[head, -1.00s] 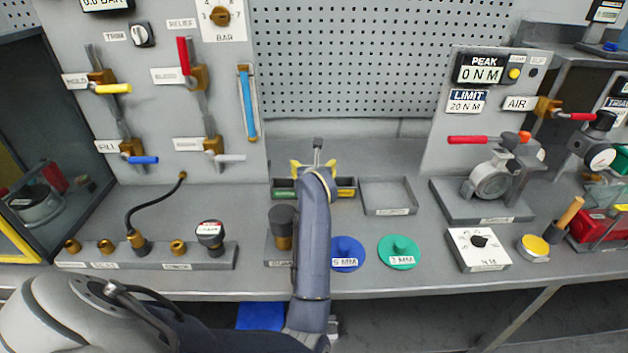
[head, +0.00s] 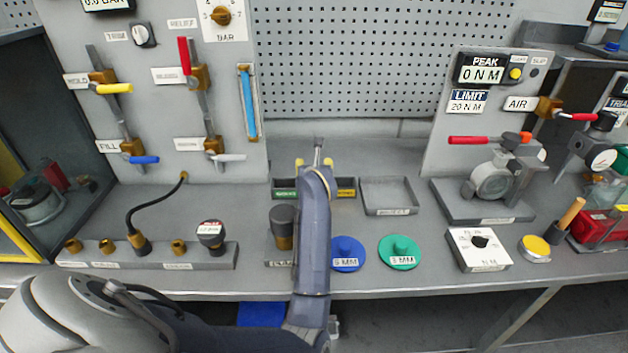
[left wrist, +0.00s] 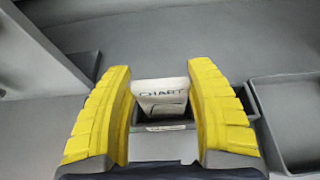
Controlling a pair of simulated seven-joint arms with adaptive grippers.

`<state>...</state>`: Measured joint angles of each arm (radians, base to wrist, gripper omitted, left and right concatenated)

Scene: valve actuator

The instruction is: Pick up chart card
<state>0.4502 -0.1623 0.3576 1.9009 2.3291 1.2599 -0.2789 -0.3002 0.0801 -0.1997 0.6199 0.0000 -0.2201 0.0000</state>
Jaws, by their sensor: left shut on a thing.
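The chart card (left wrist: 160,93) is white with the word CHART on it. It stands between the two yellow fingers of my left gripper (left wrist: 162,105) in the left wrist view. My left gripper (head: 314,163) is shut on the card, over the small divided tray (head: 346,188) at the back of the bench. The card's lower end is at the tray's middle, with a label below it. In the head view my own arm covers most of the card and the tray's middle. My right gripper is not in view.
An empty grey tray (head: 390,209) stands just right of the divided tray. A blue disc (head: 347,254) and a green disc (head: 400,252) lie nearer the front edge. A dark-topped brass fitting (head: 283,225) stands close left of my arm. The pegboard (head: 350,60) rises behind.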

